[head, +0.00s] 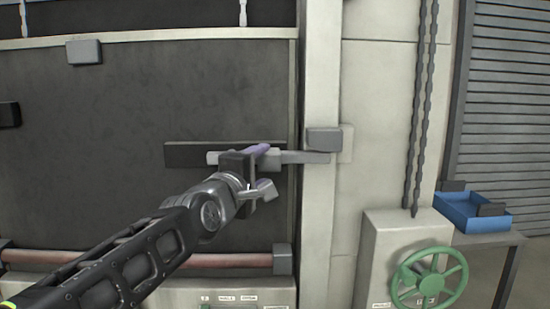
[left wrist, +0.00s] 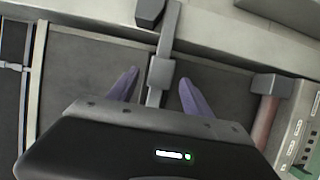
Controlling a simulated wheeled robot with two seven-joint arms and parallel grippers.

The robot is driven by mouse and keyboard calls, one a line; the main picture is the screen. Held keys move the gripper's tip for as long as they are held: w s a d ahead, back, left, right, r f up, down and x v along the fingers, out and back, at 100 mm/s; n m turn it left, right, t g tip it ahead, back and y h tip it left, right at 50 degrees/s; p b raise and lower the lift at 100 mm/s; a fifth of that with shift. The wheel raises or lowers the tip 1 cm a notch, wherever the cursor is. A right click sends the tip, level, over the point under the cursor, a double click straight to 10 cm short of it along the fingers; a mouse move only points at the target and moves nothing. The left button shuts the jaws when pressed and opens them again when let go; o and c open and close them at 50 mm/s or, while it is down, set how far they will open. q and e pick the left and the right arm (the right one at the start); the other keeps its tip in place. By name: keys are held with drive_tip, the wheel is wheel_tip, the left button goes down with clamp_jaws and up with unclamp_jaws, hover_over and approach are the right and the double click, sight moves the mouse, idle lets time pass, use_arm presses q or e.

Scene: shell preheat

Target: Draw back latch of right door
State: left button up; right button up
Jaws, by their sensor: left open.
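The latch is a grey sliding bar (head: 303,157) lying level across a dark backing plate (head: 190,154) on the dark door (head: 100,110). Its right end reaches the pale post at a grey block (head: 324,139). In the left wrist view the bar (left wrist: 168,35) runs up to a dark block (left wrist: 150,12) and carries a grey block (left wrist: 160,73). My left gripper (head: 262,168) is in front of the bar and hides its middle. Its purple fingers are open, one on each side of the bar's grey block in the left wrist view (left wrist: 158,76). I cannot tell whether they touch it. My right gripper is out of view.
A pinkish rail (head: 220,260) runs along the door's bottom, ending at a grey block (head: 283,259). To the right are a green handwheel (head: 429,278) on a pale cabinet, hanging chains (head: 420,100), and a blue bin (head: 470,213) on a table.

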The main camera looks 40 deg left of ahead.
sight(274, 159)
use_arm(q)
drive_tip(key=p+x, duration=0.2)
drive_tip(key=x, duration=0.4)
drive_tip(key=shift+w+a+p, duration=0.1)
drive_tip(key=shift+w+p, duration=0.3)
drive_tip(key=shift+w+a, duration=0.15)
drive_tip(key=shift+w, duration=0.4)
drive_tip(key=shift+f, duration=0.1)
clamp_jaws()
idle(0.6)
